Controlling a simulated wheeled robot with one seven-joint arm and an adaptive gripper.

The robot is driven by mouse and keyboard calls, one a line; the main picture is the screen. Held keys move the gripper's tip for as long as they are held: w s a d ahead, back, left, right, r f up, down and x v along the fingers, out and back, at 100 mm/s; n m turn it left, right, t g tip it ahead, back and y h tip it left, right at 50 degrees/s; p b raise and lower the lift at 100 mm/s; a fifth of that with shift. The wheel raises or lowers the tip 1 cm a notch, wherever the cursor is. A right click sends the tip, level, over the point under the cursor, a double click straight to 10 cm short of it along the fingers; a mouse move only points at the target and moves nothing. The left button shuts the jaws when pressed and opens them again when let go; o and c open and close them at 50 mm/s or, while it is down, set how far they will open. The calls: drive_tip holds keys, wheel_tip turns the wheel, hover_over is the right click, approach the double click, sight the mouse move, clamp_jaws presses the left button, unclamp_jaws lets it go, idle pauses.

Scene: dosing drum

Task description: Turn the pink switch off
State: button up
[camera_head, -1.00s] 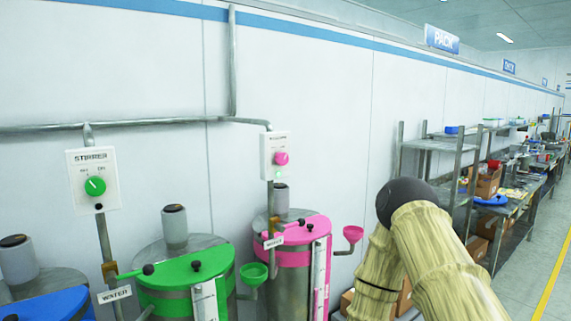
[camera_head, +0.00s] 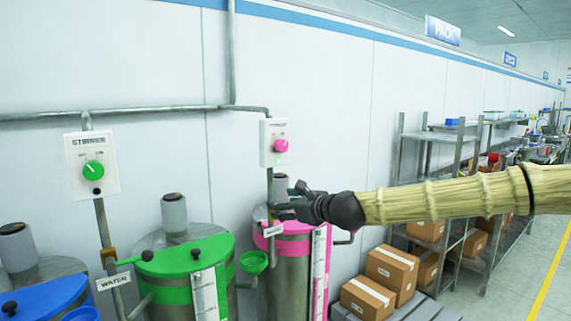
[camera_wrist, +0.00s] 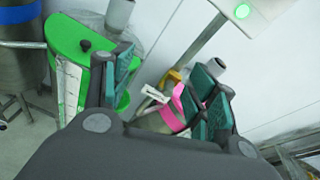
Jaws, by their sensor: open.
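The pink switch (camera_head: 281,146) is a round knob on a white wall box (camera_head: 267,156) above the pink drum (camera_head: 288,249). A green light glows below the knob, and this light (camera_wrist: 242,11) also shows at the top of the wrist view, where the knob itself is out of frame. My gripper (camera_head: 283,203) is open and empty, just below the switch box and in front of the pink drum's top. In the wrist view its fingers (camera_wrist: 160,95) are spread apart, with the pink drum (camera_wrist: 172,112) seen between them.
A stirrer box with a green knob (camera_head: 93,170) is on the wall at left. The green drum (camera_head: 185,262) and blue drum (camera_head: 45,296) stand left of the pink one. Cardboard boxes (camera_head: 370,297) and shelving (camera_head: 440,139) are at right.

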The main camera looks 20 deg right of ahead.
sight(284, 147)
drive_tip(key=d+r+m+t, duration=0.1)
drive_tip(key=d+r+m, duration=0.15)
drive_tip(key=r, duration=0.45)
drive_tip(key=d+r+m+t, duration=0.2)
drive_tip(key=d+r, duration=0.2)
drive_tip(key=r, duration=0.3)
drive_tip(key=shift+n, duration=0.25)
drive_tip(key=shift+p+x, duration=1.25)
drive_tip(key=shift+x, duration=3.75)
drive_tip(key=shift+s+a, duration=0.1)
drive_tip(key=shift+a, duration=0.05)
drive_tip(key=c, duration=1)
